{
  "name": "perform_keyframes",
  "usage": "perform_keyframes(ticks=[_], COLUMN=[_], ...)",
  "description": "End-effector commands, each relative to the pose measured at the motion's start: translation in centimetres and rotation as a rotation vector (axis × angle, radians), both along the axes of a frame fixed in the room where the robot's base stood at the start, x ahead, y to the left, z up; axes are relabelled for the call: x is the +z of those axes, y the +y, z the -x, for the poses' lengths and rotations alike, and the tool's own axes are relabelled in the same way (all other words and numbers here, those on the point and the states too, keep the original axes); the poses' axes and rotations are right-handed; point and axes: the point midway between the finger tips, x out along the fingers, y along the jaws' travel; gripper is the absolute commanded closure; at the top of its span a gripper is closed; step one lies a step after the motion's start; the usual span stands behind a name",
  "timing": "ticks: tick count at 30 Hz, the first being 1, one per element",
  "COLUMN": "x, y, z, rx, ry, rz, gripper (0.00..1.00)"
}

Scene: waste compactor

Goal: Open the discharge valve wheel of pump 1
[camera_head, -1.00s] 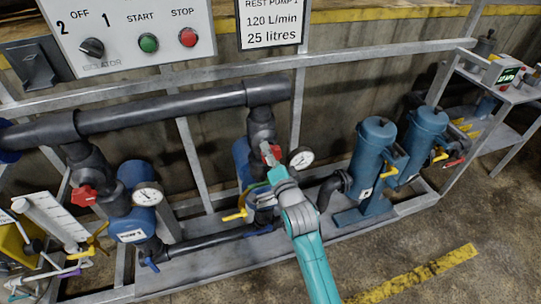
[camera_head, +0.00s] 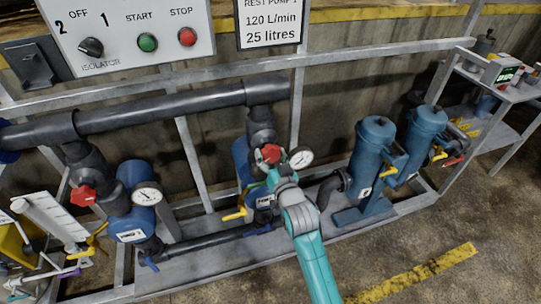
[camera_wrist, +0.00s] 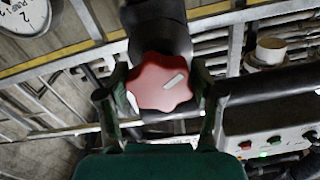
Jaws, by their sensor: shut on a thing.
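A red lobed valve wheel (camera_head: 271,154) sits on the dark pipe above the right-hand blue pump (camera_head: 241,160). In the wrist view the red wheel (camera_wrist: 150,84) is between my two fingers, with a pale bar mark on its face. My gripper (camera_wrist: 162,90) is shut on this wheel, one finger at each side. In the head view my gripper (camera_head: 273,170) reaches it from below, and its fingertips are partly hidden. A second red wheel (camera_head: 83,196) is on the left pump's pipe. The pump labels are too small to read surely.
A round gauge (camera_head: 300,158) stands close to the right of my gripper. A yellow lever (camera_head: 235,214) is below left. Blue filter housings (camera_head: 372,155) stand to the right. A grey frame rail (camera_head: 350,62) runs behind. The floor in front is open.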

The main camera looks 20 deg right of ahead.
Motion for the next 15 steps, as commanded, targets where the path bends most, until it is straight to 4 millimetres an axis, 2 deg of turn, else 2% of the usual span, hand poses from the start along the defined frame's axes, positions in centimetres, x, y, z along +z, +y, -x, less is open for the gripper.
perform_keyframes(ticks=[15], x=[-0.15], y=[-0.20], z=[0.00], rx=[0.000], ry=[0.003], rz=[0.490], gripper=[0.69])
